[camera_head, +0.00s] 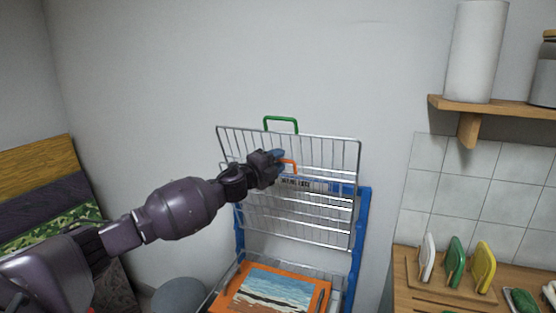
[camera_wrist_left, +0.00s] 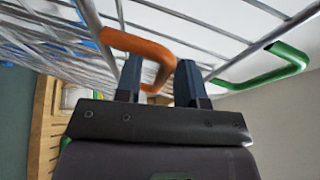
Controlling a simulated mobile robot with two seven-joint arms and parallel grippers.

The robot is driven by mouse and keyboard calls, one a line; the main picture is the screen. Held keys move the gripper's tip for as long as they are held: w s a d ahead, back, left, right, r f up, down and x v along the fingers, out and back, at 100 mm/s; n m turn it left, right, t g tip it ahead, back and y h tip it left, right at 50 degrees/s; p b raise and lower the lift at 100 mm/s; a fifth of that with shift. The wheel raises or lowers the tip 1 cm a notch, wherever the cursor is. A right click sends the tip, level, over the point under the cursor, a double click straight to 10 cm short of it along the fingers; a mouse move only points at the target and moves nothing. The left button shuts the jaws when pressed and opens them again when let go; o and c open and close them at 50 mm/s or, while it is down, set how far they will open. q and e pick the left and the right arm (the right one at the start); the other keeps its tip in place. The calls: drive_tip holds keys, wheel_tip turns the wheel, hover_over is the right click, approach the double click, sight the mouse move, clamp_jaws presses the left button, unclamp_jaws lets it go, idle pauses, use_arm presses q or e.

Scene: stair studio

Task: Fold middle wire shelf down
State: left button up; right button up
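A wire rack with a blue frame (camera_head: 360,228) stands against the wall. The upper wire shelf, with a green handle (camera_head: 281,119), stands folded up. The middle wire shelf, with an orange handle (camera_head: 289,164), also stands up, partly hidden behind the wires and my arm. My left gripper (camera_head: 276,156) is at the orange handle. In the left wrist view the orange handle (camera_wrist_left: 140,46) loops between the two parted fingers (camera_wrist_left: 158,82); firm contact on both sides does not show. The green handle (camera_wrist_left: 280,66) is to the right there. My right gripper is out of view.
The lower shelf is down and carries an orange-framed seascape picture (camera_head: 268,291). A wooden wall shelf (camera_head: 500,106) with a white roll is at upper right. A wooden counter (camera_head: 425,297) with colored boards in a holder stands right of the rack.

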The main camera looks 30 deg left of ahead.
use_arm(q)
drive_tip(key=shift+w, duration=0.15)
clamp_jaws()
drive_tip(key=shift+f, duration=0.1)
idle(0.3)
